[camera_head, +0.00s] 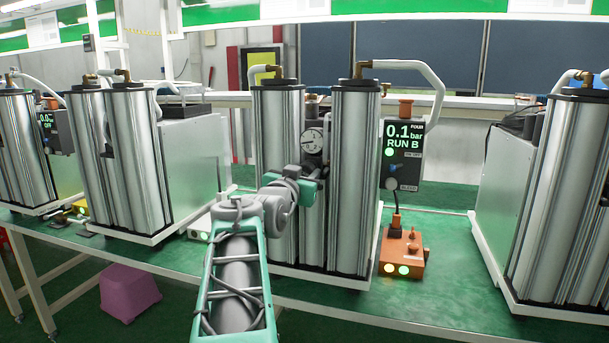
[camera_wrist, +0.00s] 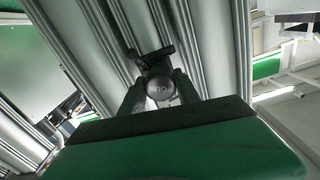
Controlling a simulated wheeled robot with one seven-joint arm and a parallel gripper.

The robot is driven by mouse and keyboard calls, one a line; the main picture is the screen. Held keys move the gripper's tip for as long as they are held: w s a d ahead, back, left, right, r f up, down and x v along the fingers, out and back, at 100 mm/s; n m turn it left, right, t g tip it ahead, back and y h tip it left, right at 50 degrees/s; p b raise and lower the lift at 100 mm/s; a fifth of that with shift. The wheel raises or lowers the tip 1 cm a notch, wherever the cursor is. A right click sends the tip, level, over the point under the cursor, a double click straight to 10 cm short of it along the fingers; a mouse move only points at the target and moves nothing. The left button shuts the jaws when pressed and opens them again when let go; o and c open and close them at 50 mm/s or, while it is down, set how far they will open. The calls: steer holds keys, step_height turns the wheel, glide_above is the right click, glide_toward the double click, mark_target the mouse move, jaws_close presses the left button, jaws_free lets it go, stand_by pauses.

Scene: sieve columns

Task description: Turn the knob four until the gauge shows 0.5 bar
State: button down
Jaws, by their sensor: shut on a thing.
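The unit with display panel FOUR (camera_head: 404,140) stands in the middle of the head view. Its display reads 0.1 bar and RUN B. A round white dial gauge (camera_head: 313,141) sits between its two silver columns, its needle too small to read. In the wrist view the round dark knob (camera_wrist: 160,87) has faint lettering on its face. My gripper (camera_wrist: 161,97) has one finger on each side of the knob and is shut on it. In the head view my arm reaches between the columns below the gauge, and the knob is hidden there.
Similar column units stand on the left (camera_head: 115,160) and right (camera_head: 555,200) of the green bench (camera_head: 335,300). An orange box (camera_head: 402,250) with lit lamps sits at the right foot of unit four. A purple bin (camera_head: 130,292) is on the floor at left.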

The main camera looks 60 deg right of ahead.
steer(key=shift+f+m+b, duration=0.15)
steer(key=shift+m+b, duration=0.15)
steer(key=shift+b, duration=0.15)
steer(key=shift+f+m+b, duration=0.15)
steer(key=shift+m+b, duration=0.35)
steer(key=shift+b, duration=0.4)
steer(key=m+b, duration=0.2)
steer(key=b, duration=0.1)
steer(key=shift+f, duration=0.1)
steer(key=m+b, duration=0.4)
steer(key=shift+w+m, duration=0.1)
steer(key=shift+m, duration=0.2)
steer(key=shift+r+m+b, duration=0.3)
steer(key=shift+m+b, duration=0.7)
steer(key=shift+b, duration=0.05)
steer(key=shift+r, duration=0.1)
steer(key=c, duration=0.9)
jaws_free()
